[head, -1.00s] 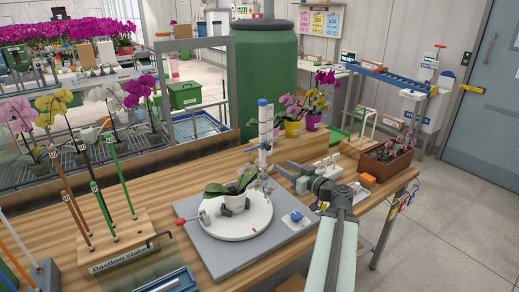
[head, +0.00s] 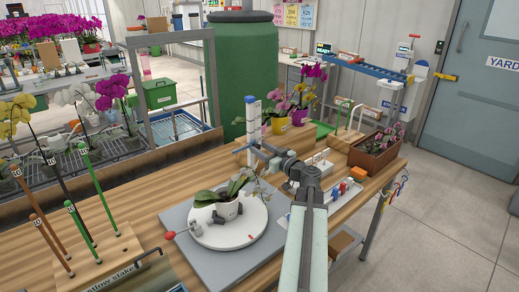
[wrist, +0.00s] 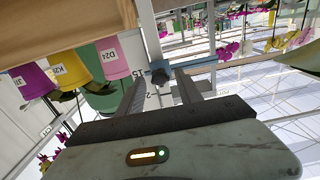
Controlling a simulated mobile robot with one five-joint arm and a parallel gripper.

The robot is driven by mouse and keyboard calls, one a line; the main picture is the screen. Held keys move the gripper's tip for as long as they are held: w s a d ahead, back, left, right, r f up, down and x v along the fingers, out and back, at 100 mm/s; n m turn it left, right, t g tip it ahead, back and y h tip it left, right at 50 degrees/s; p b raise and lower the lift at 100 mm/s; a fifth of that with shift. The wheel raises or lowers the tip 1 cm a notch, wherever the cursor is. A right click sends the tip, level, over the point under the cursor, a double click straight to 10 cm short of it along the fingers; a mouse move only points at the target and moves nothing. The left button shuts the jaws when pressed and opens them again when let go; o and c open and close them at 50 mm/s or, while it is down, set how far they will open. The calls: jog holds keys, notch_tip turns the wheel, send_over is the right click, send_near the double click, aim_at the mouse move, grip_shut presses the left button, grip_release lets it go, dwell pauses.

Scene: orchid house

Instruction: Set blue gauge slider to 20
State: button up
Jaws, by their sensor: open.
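The height gauge is a white upright post (head: 253,125) with a blue cap, behind the turntable in the head view. Its blue slider (head: 241,149) sits low on the post, mostly hidden by my gripper (head: 262,154). In the wrist view, which looks upside down, the slider is a blue bar (wrist: 200,67) with a dark knob (wrist: 160,77). A printed 15 shows beside the slider; its exact reading is unclear. My gripper (wrist: 158,86) is open, its fingers on either side of the knob near their tips. I cannot tell whether they touch it.
A potted orchid (head: 228,209) stands on the white turntable (head: 222,239), leaves close to my arm. Flower pots (head: 280,125) stand behind the gauge. A stake block (head: 95,262) is at the left, a brown planter (head: 374,160) at the right. Bare wood (head: 155,200) lies left of the turntable.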

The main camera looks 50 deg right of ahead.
jog(key=shift+w, duration=0.5)
grip_shut()
jog(key=shift+s, duration=0.1)
dwell(1.0)
